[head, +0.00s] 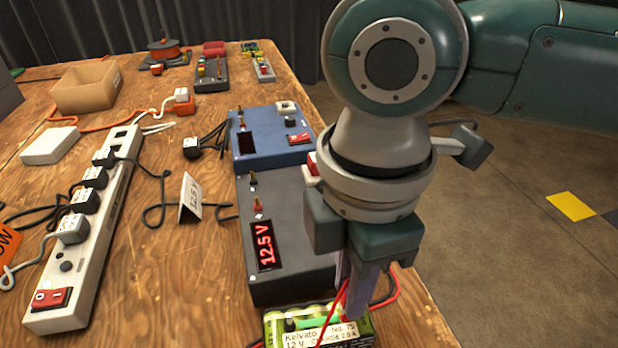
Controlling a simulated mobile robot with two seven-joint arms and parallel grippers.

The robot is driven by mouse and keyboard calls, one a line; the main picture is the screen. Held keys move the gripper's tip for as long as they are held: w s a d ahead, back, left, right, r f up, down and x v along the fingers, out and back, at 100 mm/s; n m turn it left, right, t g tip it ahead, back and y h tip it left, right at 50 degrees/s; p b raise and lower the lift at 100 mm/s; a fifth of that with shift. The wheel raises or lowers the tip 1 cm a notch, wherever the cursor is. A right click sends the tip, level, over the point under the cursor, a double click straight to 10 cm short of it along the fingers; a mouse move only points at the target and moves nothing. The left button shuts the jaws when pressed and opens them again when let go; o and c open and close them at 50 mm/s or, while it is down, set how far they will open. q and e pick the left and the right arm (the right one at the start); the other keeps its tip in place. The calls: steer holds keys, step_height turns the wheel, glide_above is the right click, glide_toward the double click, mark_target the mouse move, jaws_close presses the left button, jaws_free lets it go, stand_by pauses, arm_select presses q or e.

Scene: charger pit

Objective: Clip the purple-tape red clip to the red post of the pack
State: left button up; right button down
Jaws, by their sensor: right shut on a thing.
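The green battery pack (290,325) lies at the bottom edge of the head view, partly cut off. Its label reads Kelvato, 12 V. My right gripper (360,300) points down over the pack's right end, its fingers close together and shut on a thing. Red leads (391,288) run beside the fingers. The held thing is mostly hidden by the fingers, so I cannot make out the purple tape or the clip's jaws. The pack's red post is not clearly visible. I cannot tell whether clip and post touch. My left gripper is out of view.
A dark charger (290,235) showing 12.5 V stands just behind the pack, with a blue charger (270,150) beyond it. A power strip (85,235) with several plugs and a tent card (190,197) lie to the left. The table's right edge is close to my arm.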

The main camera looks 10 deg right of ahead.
steer(key=shift+f+p, duration=0.15)
steer(key=shift+p, duration=0.6)
stand_by(0.8)
steer(key=c, duration=0.7)
jaws_free()
steer(key=shift+o, duration=1)
step_height(320, 180, up, 8)
steer(key=p, duration=0.9)
steer(key=shift+f, duration=0.2)
